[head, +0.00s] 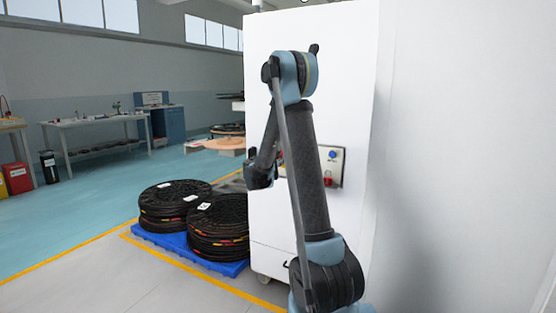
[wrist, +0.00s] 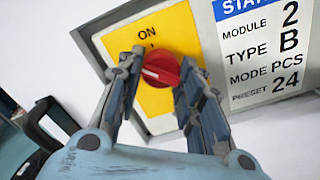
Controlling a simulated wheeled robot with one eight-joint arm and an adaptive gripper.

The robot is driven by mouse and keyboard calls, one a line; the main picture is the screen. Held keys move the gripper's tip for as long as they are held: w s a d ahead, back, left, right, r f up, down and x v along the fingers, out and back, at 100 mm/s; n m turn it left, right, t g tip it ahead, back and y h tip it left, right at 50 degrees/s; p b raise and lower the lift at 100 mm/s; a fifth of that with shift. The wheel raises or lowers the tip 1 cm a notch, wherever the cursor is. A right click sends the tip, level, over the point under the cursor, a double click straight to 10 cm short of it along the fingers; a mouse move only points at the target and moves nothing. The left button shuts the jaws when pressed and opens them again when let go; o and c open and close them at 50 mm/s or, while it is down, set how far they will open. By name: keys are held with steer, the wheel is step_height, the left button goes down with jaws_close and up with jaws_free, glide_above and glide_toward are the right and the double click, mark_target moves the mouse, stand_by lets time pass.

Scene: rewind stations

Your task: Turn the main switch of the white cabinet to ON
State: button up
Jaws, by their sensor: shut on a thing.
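The main switch (wrist: 161,69) is a red round knob with a white line on a yellow plate (wrist: 176,30), seen close in the wrist view. ON is printed above it; the white line lies nearly level in the picture, not towards ON. My gripper (wrist: 160,62) is shut on the knob, one finger on each side. Any other marking on the plate is hidden by the fingers. In the head view the white cabinet (head: 345,75) stands ahead, and my arm hides the switch and part of its panel (head: 337,157).
A label (wrist: 263,45) reading module 2, type B, preset 24 is right of the switch. In the head view, black reels (head: 218,218) are stacked on a blue pallet (head: 188,248) left of the cabinet. A white wall or panel (head: 470,150) fills the right.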

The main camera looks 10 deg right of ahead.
steer(key=shift+w+a+m, duration=0.1)
steer(key=shift+m, duration=0.4)
steer(key=o, duration=1.1)
steer(key=shift+c, duration=0.2)
steer(key=v, duration=1.2)
steer(key=shift+f, duration=0.1)
